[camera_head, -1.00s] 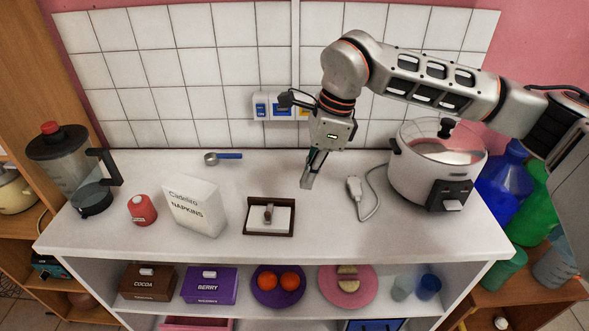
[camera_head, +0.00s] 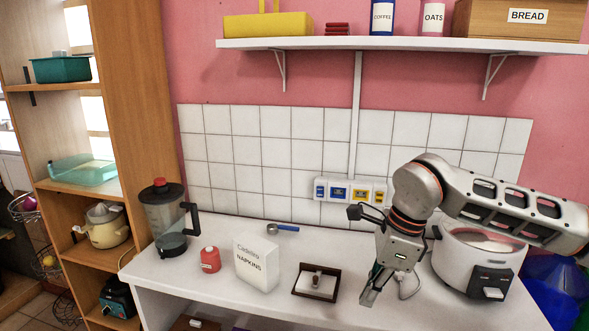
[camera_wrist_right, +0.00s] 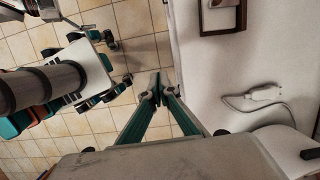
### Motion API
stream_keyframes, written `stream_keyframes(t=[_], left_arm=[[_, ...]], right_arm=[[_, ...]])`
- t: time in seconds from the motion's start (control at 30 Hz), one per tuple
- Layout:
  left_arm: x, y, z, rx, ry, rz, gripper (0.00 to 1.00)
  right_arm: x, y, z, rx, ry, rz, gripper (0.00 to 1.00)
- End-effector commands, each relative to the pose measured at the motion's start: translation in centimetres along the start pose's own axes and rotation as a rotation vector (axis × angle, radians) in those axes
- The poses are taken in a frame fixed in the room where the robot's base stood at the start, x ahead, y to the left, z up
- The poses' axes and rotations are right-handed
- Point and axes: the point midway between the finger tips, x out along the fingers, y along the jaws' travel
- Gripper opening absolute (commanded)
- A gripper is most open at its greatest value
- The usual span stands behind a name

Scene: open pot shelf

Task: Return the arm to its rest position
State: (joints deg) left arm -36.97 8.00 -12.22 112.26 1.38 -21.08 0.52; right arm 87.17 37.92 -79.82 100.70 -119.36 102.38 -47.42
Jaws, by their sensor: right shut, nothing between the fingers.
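My right gripper (camera_head: 368,298) is shut and empty. In the head view its arm comes in from the right, bent, and the fingers point down in front of the counter's right half. In the right wrist view the closed fingertips (camera_wrist_right: 157,88) show against the tiled floor, beside the counter's edge. The gripper is apart from the small dark-framed tray (camera_head: 316,283), which lies to its left. The forearm passes in front of the white rice cooker (camera_head: 468,268) and hides part of it. My left gripper is in neither view.
The counter (camera_head: 210,290) holds a blender (camera_head: 165,222), a red jar (camera_head: 210,260), a napkin box (camera_head: 257,268) and a blue-handled scoop (camera_head: 284,228). A white plug (camera_wrist_right: 264,93) with a cord lies near the cooker. A wall shelf (camera_head: 400,44) hangs above.

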Motion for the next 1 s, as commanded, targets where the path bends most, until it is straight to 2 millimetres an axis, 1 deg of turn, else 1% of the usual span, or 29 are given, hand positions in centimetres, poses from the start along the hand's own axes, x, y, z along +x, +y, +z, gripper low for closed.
stream_keyframes(t=[0.03,0.1,0.27,0.37,0.4,0.47,0.53,0.63,0.73,0.83,0.93,1.0], left_arm=[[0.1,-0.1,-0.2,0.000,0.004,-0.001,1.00],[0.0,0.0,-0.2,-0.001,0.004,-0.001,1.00],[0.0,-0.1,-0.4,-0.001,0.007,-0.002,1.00],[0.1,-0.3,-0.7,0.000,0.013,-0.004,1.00],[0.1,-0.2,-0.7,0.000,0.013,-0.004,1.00],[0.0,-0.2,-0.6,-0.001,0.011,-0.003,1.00],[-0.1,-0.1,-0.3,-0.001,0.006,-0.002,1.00],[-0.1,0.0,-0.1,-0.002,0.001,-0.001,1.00],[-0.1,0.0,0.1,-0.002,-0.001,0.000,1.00],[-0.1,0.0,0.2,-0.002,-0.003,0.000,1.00],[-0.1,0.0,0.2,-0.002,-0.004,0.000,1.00],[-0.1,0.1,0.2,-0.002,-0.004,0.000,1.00]], right_arm=[[1.2,1.1,0.9,-0.004,-0.032,0.038,0.00],[2.5,2.7,2.4,-0.007,-0.089,0.092,0.00],[4.8,6.6,5.9,0.005,-0.228,0.221,0.00],[5.8,9.4,8.5,0.029,-0.336,0.319,0.00],[6.2,10.7,9.6,0.046,-0.386,0.365,0.00],[6.4,12.6,11.5,0.081,-0.470,0.442,0.00],[6.3,14.8,13.7,0.136,-0.579,0.540,0.00],[5.3,17.1,16.5,0.243,-0.737,0.680,0.00],[3.9,18.1,18.7,0.380,-0.889,0.816,0.00],[2.4,18.0,20.0,0.544,-1.031,0.946,0.00],[1.3,16.7,20.4,0.735,-1.163,1.067,0.00],[1.0,15.1,20.1,0.884,-1.248,1.143,0.00]])
